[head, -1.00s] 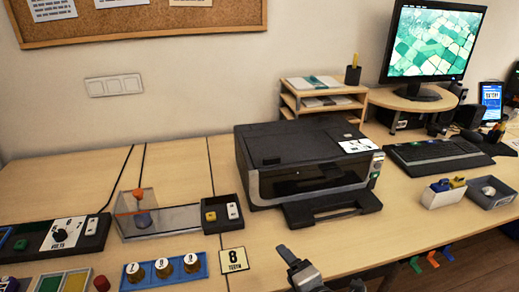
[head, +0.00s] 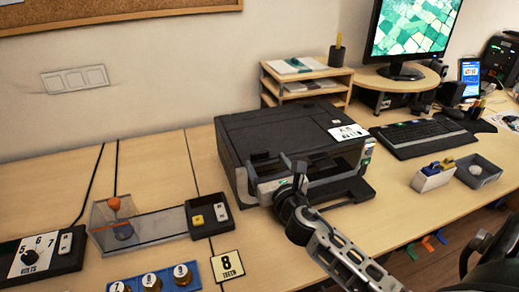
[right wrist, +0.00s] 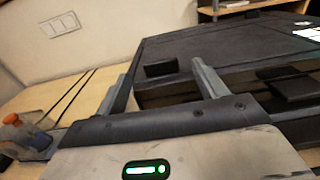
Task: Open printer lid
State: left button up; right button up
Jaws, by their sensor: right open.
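The black printer (head: 285,135) stands on the desk with its lid down flat; it also shows in the right wrist view (right wrist: 225,45). A small raised dark tab (right wrist: 160,67) sits near the front-left edge of its top. My right gripper (head: 294,162) is in front of the printer's front-left part, open and empty. In the right wrist view, the fingers of my right gripper (right wrist: 160,72) stand apart on either side of the tab. I cannot tell whether they touch the printer. My left gripper is not in view.
A clear box with an orange knob (head: 115,205) and a small black tray (head: 209,214) stand left of the printer. A wooden shelf (head: 307,78) is behind it. A keyboard (head: 425,137) and small bins (head: 433,178) are to the right.

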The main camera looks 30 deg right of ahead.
aim_at(260, 153)
jog(key=x, duration=0.4)
jog(key=shift+w, duration=0.35)
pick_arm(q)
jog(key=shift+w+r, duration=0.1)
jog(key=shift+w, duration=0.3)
pick_arm(e)
jog(key=shift+w+d, duration=0.2)
jog(key=shift+w, duration=0.5)
